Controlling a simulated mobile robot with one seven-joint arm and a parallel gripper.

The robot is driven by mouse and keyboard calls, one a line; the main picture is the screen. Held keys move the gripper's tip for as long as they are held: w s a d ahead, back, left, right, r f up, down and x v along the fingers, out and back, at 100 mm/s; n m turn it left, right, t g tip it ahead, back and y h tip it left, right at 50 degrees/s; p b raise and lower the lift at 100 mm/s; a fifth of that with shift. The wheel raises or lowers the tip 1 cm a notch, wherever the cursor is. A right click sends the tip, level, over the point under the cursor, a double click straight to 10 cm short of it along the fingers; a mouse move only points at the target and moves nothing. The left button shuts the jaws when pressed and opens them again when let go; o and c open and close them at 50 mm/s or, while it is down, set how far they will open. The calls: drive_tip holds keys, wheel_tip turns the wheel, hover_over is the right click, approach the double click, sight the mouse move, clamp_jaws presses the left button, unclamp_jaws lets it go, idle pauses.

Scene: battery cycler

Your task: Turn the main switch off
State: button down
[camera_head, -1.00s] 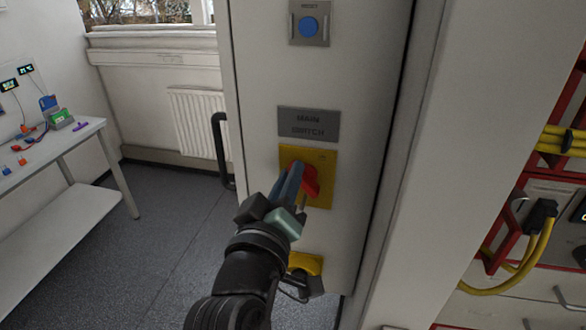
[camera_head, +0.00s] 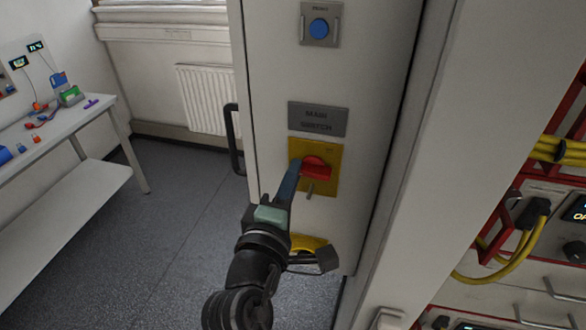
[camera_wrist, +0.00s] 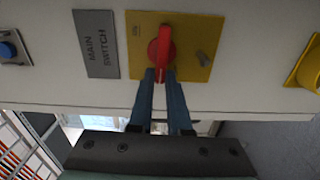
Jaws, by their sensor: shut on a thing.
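The main switch is a red rotary handle (camera_head: 318,167) on a yellow plate (camera_head: 333,187), under a grey "MAIN SWITCH" label (camera_head: 318,119) on the cabinet front. My gripper (camera_head: 293,172) reaches it from the lower left. In the wrist view the two blue fingers (camera_wrist: 161,76) lie on either side of the lower end of the red handle (camera_wrist: 162,48), shut on it. The fingers hide part of the handle in the head view.
A blue reset button (camera_head: 319,28) sits above the label. A yellow part (camera_head: 308,243) sits below the switch, close to my wrist. A black door handle (camera_head: 233,140) is at the cabinet's left edge. Yellow cables (camera_head: 508,262) hang at the right.

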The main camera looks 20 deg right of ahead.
drive_tip(key=shift+f+n, duration=0.15)
drive_tip(key=shift+n, duration=0.25)
drive_tip(key=c, duration=0.9)
unclamp_jaws()
drive_tip(key=shift+o, duration=0.2)
drive_tip(key=b+v, duration=0.5)
drive_tip(key=v, duration=0.8)
